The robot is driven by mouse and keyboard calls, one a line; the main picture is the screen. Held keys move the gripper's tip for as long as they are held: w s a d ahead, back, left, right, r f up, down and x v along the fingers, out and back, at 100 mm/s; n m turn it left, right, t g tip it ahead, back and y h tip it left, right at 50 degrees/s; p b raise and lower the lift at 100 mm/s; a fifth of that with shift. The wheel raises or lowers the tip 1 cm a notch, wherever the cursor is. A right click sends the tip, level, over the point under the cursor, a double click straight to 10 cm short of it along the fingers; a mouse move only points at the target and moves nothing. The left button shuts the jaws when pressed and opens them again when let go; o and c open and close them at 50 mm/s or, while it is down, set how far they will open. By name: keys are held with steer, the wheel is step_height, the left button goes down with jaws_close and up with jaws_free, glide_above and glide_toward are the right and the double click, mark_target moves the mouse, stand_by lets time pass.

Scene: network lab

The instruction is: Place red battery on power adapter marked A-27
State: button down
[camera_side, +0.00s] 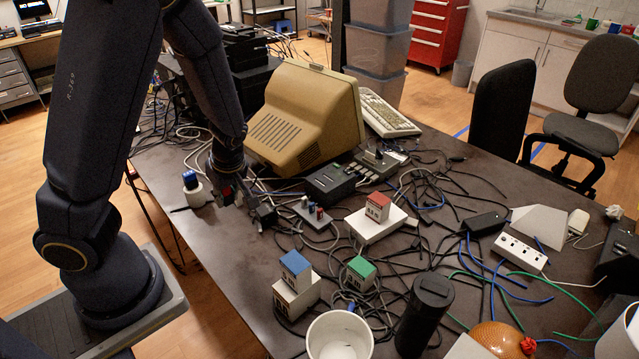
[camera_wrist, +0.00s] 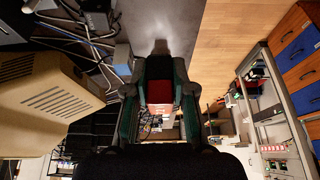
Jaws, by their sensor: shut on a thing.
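My gripper (camera_side: 240,200) is low over the left part of the table, shut on a small red block. In the wrist view the red block (camera_wrist: 160,92) sits between the two fingers, with a paler face below its red one. In the side view it is mostly hidden by the fingers. Another red-topped block (camera_side: 378,207) stands on a flat white adapter (camera_side: 366,231) at the table's middle. A blue-topped block (camera_side: 295,263) sits on a white base (camera_side: 296,297). A green-topped block (camera_side: 361,271) stands beside it. Labels are too small to read.
A white holder with a blue top (camera_side: 195,188) stands left of my gripper. A beige monitor (camera_side: 305,115) stands behind. Loose cables and a black box (camera_side: 330,184) lie right of my gripper. A white cup (camera_side: 339,337) and black cylinder (camera_side: 424,312) stand in front. The left front tabletop is clear.

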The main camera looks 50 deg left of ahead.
steer(key=w+a+f, duration=0.3)
steer(key=w+f, duration=0.1)
steer(key=w, duration=0.4)
glide_above(266, 208)
steer(key=d, duration=0.1)
steer(key=f, duration=0.5)
steer(key=shift+s+d, duration=0.2)
steer(key=shift+s, duration=0.15)
steer(key=shift+w+a+f, duration=0.1)
steer(key=shift+w+f, duration=0.1)
steer(key=shift+f, duration=0.1)
steer(key=shift+w+f, duration=0.1)
steer(key=shift+f, duration=1.45)
steer(key=shift+f, duration=0.2)
steer(key=c, duration=1)
jaws_free()
